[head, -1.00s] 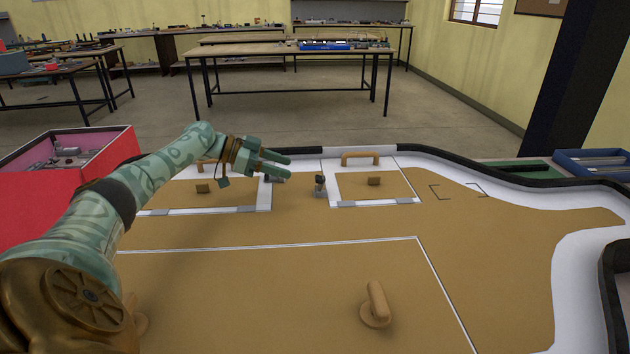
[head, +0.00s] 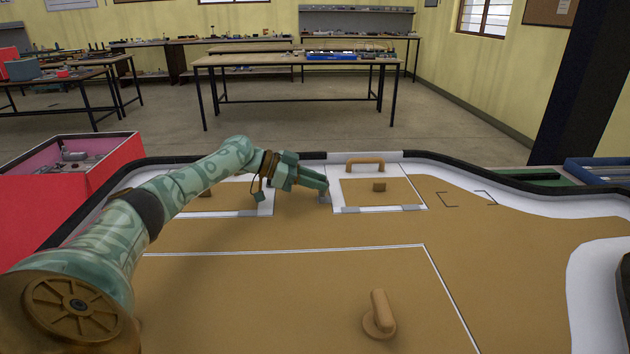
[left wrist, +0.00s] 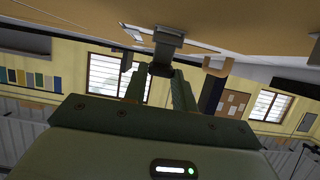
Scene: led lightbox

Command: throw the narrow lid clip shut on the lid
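The narrow lid clip is a small grey piece (head: 325,198) beside the left edge of the right-hand lid (head: 402,190); my fingers hide most of it in the head view. The lid is a brown, white-edged panel with a tan arched handle (head: 365,161). In the left wrist view the clip shows as a grey block with a dark end (left wrist: 168,42). My left gripper (head: 322,187) is at the clip, its fingers parted with the dark end between or just beyond their tips (left wrist: 160,76). I cannot tell whether they touch it. My right gripper is not in view.
Another white-edged panel (head: 235,197) lies left of the lid, partly behind my left arm. A tan knob (head: 379,315) stands on the front panel. A red box (head: 105,165) stands at the left. A black rim (head: 450,160) runs along the back. The right surface is clear.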

